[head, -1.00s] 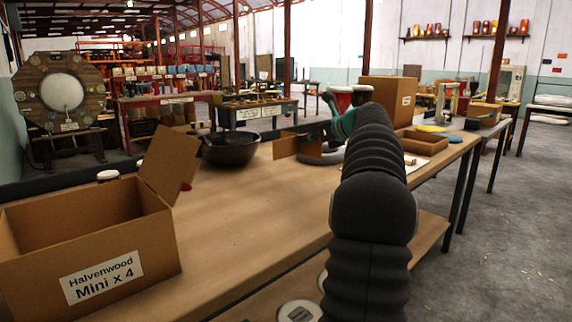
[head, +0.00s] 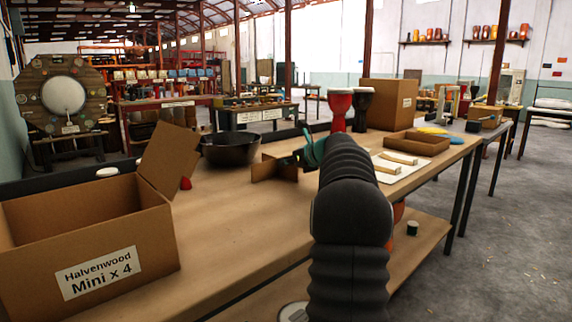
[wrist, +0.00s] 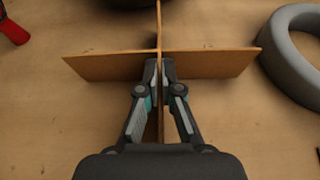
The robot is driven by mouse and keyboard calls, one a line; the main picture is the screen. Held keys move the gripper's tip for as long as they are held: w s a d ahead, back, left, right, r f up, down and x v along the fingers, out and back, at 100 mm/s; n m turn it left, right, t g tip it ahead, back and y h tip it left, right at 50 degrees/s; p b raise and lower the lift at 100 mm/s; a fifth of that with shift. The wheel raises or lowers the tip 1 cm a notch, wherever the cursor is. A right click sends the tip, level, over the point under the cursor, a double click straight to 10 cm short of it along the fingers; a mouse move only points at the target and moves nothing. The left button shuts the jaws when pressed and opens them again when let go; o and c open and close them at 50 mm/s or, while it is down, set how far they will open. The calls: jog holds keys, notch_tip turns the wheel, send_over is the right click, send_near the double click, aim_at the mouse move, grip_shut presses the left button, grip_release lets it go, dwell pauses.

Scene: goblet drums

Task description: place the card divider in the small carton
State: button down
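The card divider (head: 264,169) is a brown cross of slotted card panels. In the wrist view the card divider (wrist: 215,63) stands upright, its panels crossing just beyond my fingertips. My gripper (wrist: 160,72) is shut on the near panel, with one finger on each side. In the head view my gripper (head: 295,160) is partly hidden by my dark arm. The divider is low over the table; I cannot tell whether it touches. The small carton (head: 145,236), labelled "Halvenwood Mini x 4", stands open at the left front, with a flap raised on its right. Its floor is hidden.
A dark bowl (head: 231,150) stands behind, between carton and divider. A small red object (head: 186,183) lies beside the carton flap. A grey ring (wrist: 295,50) lies right of the divider. Goblet drums (head: 340,105), a larger box (head: 389,104) and a tray (head: 417,144) stand farther right.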

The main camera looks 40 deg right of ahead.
jog(key=shift+f, duration=0.1)
jog(key=c, duration=1.3)
grip_release()
